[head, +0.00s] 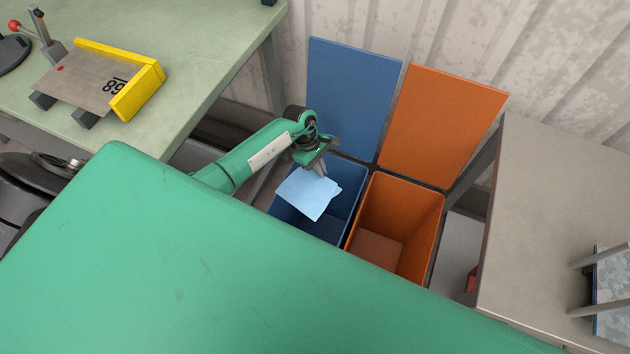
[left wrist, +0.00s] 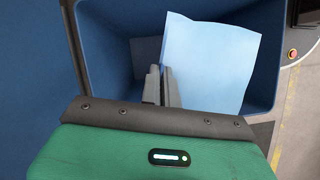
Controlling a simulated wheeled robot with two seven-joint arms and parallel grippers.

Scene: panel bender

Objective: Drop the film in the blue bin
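The film (head: 308,193) is a light blue sheet, seen in the head view over the open blue bin (head: 350,203). My left gripper (head: 322,170) is above the bin with its fingers at the film's upper edge. In the left wrist view the two fingers (left wrist: 161,88) are close together with the film (left wrist: 210,60) beside and against them, inside the outline of the blue bin (left wrist: 105,48). The fingers look shut on the film's edge. My right gripper is not in view.
An orange bin (head: 395,222) with a raised lid stands right of the blue bin, whose lid (head: 352,95) is also up. A green table with a yellow-edged fixture (head: 138,92) is at the left. A grey table (head: 545,220) is at the right.

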